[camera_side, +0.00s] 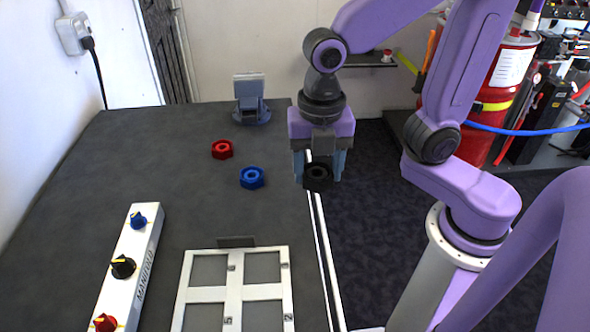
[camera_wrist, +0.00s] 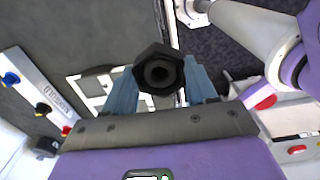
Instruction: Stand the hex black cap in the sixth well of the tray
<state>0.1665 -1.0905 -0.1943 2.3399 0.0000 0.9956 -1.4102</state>
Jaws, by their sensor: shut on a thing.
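The hex black cap (camera_side: 318,177) is held between the fingers of my gripper (camera_side: 320,168), above the right edge of the table. In the wrist view the cap (camera_wrist: 158,70) shows its hexagonal outline and round hole, with a blue-grey finger on each side of my gripper (camera_wrist: 160,85). The tray (camera_side: 237,292) is white with dark wells and lies at the front of the table, below and left of the cap. Its wells in view look empty, and its near part is cut off by the picture's lower edge. Some wells bear numbers, among them 2 and 5.
A red hex cap (camera_side: 222,149) and a blue hex cap (camera_side: 251,178) stand on the table left of my gripper. A white manifold bar (camera_side: 131,262) with several knobs lies left of the tray. A grey-blue stand (camera_side: 251,102) is at the back edge.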

